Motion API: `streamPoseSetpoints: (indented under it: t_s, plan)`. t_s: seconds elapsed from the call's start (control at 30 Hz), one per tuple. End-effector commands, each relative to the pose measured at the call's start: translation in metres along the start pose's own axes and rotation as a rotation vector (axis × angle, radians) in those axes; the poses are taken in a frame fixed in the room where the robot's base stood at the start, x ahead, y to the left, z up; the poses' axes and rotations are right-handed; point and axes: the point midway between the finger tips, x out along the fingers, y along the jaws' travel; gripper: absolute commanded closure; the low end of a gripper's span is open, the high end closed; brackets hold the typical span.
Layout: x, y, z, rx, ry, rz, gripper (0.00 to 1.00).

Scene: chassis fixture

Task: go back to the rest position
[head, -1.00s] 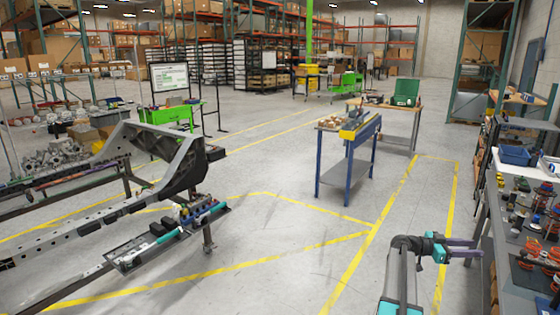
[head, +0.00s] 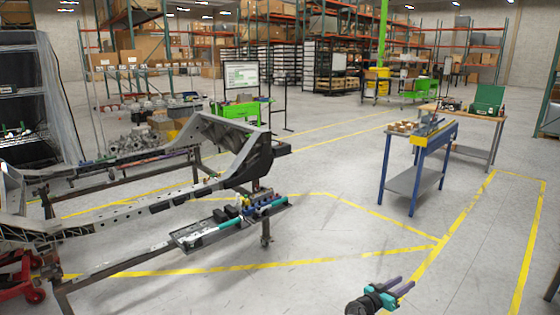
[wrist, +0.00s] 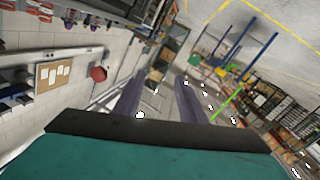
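My gripper (head: 405,283) shows at the bottom right of the head view, over the bare floor. In the wrist view its two purple-grey fingers (wrist: 158,95) stand apart with nothing between them, so it is open and empty. The wrist view is tilted, with the room slanting across it. The gripper is clear of the chassis frame (head: 120,205) and of the blue-legged bench (head: 415,182). Most of my arm is outside the head view.
A tray with tools (head: 200,236) is at the chassis's near side. A wooden-topped table (head: 462,115) with a green case (head: 489,99) stands behind the bench. A green cart (head: 240,115) stands beyond the chassis. The floor between yellow lines is open.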

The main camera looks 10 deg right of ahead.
Motion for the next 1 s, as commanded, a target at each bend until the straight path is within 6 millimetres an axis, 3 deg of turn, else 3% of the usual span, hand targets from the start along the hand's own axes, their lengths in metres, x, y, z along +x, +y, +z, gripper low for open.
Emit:
streamPoseSetpoints:
  t_s: [0.03, 0.2, 0.5, 0.8, 1.0]
  plan:
    - [-0.019, -0.02, 0.008, -0.012, 0.009, -0.065, 0.63]
    - [-0.076, -0.08, 0.026, -0.046, 0.032, -0.278, 0.63]
    - [-0.19, -0.163, 0.075, -0.116, 0.017, -0.652, 0.63]
    - [-0.315, -0.206, 0.142, -0.22, -0.078, -1.008, 0.63]
    - [-0.398, -0.207, 0.197, -0.317, -0.196, -1.219, 0.63]
